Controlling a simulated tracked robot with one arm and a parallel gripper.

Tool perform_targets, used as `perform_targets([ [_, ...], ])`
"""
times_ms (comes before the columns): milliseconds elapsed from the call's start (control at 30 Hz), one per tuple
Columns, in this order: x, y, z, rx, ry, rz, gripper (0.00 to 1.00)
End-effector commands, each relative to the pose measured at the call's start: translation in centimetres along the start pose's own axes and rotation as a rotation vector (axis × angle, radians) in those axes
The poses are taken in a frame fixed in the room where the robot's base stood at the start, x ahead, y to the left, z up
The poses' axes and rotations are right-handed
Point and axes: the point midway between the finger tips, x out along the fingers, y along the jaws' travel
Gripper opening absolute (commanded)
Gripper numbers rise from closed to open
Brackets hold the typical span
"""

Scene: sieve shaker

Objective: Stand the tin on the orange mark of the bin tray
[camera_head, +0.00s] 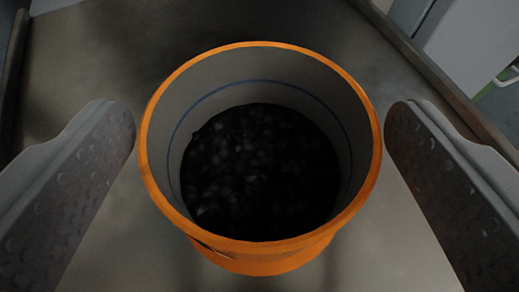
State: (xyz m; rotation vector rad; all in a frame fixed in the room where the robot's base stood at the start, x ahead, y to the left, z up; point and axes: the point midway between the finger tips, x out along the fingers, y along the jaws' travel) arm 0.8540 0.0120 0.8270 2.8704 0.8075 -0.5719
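The tin (260,256) is a round open container with an orange outside and rim, and a grey inner wall with a blue line. It stands upright on a grey surface, partly filled with dark lumps. My gripper (260,118) is open, with one grey, dimpled finger on each side of the tin. The fingertips look very close to the rim on both sides; I cannot tell whether either touches it. Grey surface shows between the tin's lower body and the fingers. No orange mark shows, and I cannot tell whether this surface is the bin tray.
The grey surface (400,262) is bare around the tin. A raised edge (440,78) runs along its right side, and a darker edge (14,75) along its left. A pale box-like body (475,45) stands beyond the right edge.

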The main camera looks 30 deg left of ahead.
Motion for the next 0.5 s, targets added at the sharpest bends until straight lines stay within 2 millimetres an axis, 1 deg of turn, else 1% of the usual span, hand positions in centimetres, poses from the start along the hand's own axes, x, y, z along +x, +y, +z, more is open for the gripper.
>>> perform_targets([
  [367, -0.1, 0.0, -0.2, 0.000, 0.000, 0.000, 0.88],
  [500, -1.0, 0.1, -0.2, 0.001, 0.001, 0.001, 0.88],
])
